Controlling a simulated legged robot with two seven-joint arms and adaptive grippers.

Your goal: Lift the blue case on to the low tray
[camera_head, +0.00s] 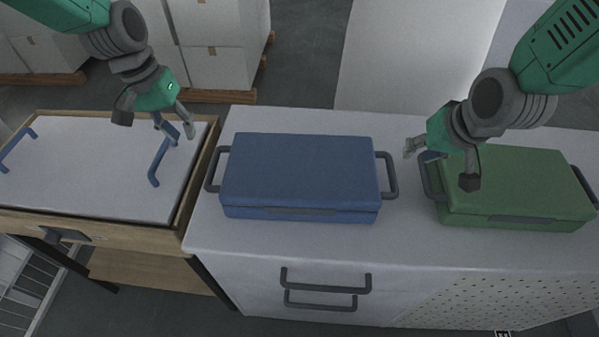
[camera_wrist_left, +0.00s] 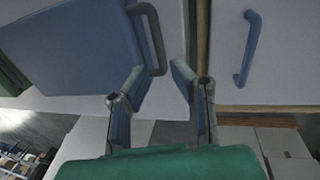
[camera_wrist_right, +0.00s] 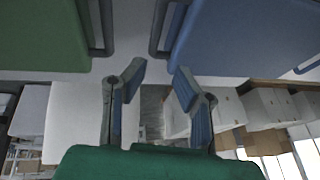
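The blue case (camera_head: 300,175) lies flat on the white counter, with a dark handle at each end. It also shows in the left wrist view (camera_wrist_left: 75,45) and the right wrist view (camera_wrist_right: 235,35). The low tray (camera_head: 85,175), a white surface with a wooden rim and blue handles, stands to the left of the counter. My left gripper (camera_head: 172,125) is open and empty above the tray's right part, near its right blue handle. My right gripper (camera_head: 440,165) is open and empty, above the gap between the blue case and the green case.
A green case (camera_head: 515,185) lies on the counter to the right of the blue case. The white counter (camera_head: 215,235) has handles on its front. White boxes (camera_head: 215,65) on pallets stand behind. Bare counter shows around the blue case.

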